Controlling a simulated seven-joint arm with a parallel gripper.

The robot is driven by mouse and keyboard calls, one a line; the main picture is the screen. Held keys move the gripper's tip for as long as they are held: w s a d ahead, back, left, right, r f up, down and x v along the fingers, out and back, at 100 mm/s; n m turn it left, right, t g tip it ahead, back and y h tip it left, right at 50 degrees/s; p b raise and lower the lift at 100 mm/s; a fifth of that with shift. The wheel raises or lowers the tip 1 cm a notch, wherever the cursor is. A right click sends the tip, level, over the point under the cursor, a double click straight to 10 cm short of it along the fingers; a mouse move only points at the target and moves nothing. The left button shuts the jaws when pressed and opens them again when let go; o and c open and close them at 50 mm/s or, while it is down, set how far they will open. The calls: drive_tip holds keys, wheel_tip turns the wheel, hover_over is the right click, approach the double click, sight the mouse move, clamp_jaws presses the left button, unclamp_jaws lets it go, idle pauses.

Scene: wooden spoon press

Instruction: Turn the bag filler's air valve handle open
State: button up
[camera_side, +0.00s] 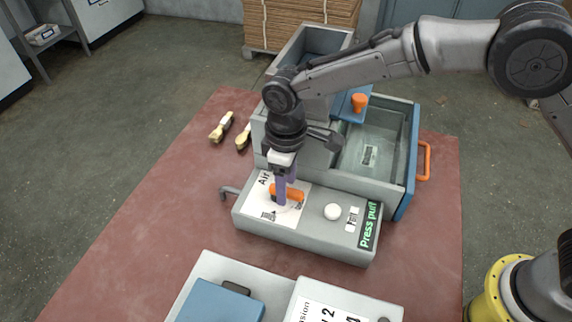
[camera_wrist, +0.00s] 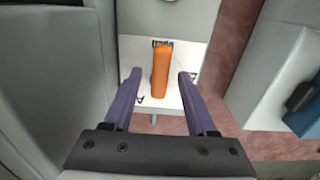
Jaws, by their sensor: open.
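The air valve handle (camera_side: 288,193) is an orange bar on a white label plate on top of a grey control box (camera_side: 308,229). My gripper (camera_side: 287,199) is over the handle, pointing down, with its purple fingers close to it. In the wrist view the orange handle (camera_wrist: 160,71) lies between the two purple fingers of my gripper (camera_wrist: 159,77), with a gap on each side. The fingers are open and hold nothing. In the side view a finger hides part of the handle. The label text is partly covered.
Another unit (camera_side: 222,290) stands in front.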

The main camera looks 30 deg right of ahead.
sight(289, 188)
wheel_tip(289, 188, up, 14)
drive_tip(key=shift+f, duration=0.25)
idle(0.5)
drive_tip(key=s+d+r+m+t, duration=0.1)
drive_tip(key=s+d+r+m, duration=0.2)
drive_tip(key=d, duration=0.6)
drive_tip(key=s+d+r+m+t, duration=0.1)
drive_tip(key=s+d+r, duration=0.35)
drive_tip(key=d, duration=0.45)
drive_tip(key=s+d+f+m+t, duration=0.1)
drive_tip(key=s+d+f+m, duration=0.1)
drive_tip(key=s+d, duration=0.4)
drive_tip(key=s+d+f+m+t, duration=0.2)
drive_tip(key=s+d, duration=0.4)
drive_tip(key=s, duration=0.4)
drive_tip(key=shift+d+f+m+t, duration=0.3)
drive_tip(key=shift+d+m, duration=0.05)
drive_tip(key=shift+m, duration=0.25)
